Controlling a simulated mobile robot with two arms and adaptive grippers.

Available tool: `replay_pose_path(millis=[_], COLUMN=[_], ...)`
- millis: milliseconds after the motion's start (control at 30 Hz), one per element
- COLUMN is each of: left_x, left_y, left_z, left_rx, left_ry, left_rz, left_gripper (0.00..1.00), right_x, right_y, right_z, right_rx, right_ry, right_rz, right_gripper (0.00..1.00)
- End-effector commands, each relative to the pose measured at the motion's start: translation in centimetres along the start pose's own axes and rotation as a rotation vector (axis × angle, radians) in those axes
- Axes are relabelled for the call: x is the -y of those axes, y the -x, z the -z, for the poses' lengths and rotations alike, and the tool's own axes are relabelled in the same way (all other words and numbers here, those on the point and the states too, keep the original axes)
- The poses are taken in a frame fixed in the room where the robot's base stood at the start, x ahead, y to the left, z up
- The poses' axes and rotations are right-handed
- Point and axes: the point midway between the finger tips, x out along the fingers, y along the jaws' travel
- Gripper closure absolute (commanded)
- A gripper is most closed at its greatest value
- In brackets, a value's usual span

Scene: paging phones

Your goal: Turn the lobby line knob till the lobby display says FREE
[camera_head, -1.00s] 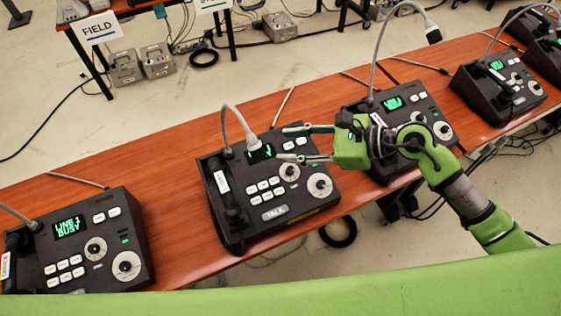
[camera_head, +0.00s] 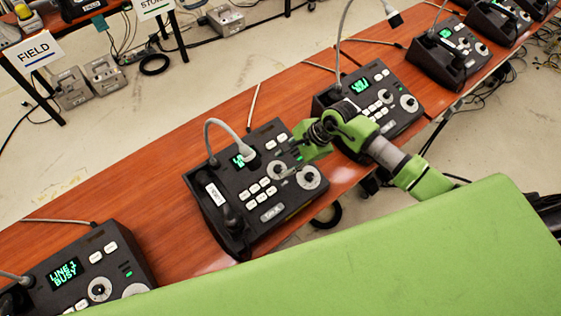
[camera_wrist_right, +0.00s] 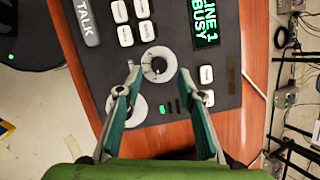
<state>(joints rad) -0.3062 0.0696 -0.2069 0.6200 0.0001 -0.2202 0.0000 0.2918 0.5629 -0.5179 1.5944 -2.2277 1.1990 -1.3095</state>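A black paging phone (camera_head: 247,187) stands in the middle of the bench, under my right gripper (camera_head: 291,160). Its handset label is too small to read surely as lobby. Its display (camera_wrist_right: 206,22) reads LINE 1 BUSY in the right wrist view; in the head view a gooseneck microphone (camera_head: 231,140) partly covers it. A round white knob (camera_wrist_right: 158,65) lies ahead between my right fingertips (camera_wrist_right: 160,76), which are apart, one on each side; contact cannot be told. A second, larger knob (camera_wrist_right: 126,108) is partly behind the left-hand finger. My left gripper is out of view.
Similar phones stand on both sides: one at left (camera_head: 85,275) reads LINE 1 BUSY, another stands close at right (camera_head: 370,100). The wooden bench (camera_head: 150,200) is bare between the left and middle phones. White buttons (camera_wrist_right: 133,22) sit near the knob.

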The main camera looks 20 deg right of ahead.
Motion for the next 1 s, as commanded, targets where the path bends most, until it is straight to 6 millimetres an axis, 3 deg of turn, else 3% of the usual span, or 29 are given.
replay_pose_path(millis=[133,300,667,800,833,1000], left_x=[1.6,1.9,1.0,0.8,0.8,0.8], left_y=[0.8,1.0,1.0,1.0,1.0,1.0], left_z=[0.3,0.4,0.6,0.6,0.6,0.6], left_rx=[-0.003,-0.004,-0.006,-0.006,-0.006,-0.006], left_ry=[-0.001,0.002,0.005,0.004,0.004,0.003], left_rz=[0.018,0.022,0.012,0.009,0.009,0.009], left_gripper=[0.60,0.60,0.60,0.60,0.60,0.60], right_x=[0.0,0.0,0.0,0.0,0.0,0.0], right_y=[-2.1,-3.5,-4.0,-4.0,-4.0,-4.0], right_z=[-0.1,0.0,0.0,0.0,0.0,0.0], right_rx=[0.001,0.000,0.000,0.000,0.000,0.000], right_ry=[-0.003,-0.002,0.000,0.000,0.000,-0.001], right_rz=[-0.001,0.000,0.001,0.001,0.001,0.001], right_gripper=[0.65,0.65,0.65,0.96,1.00,1.00])
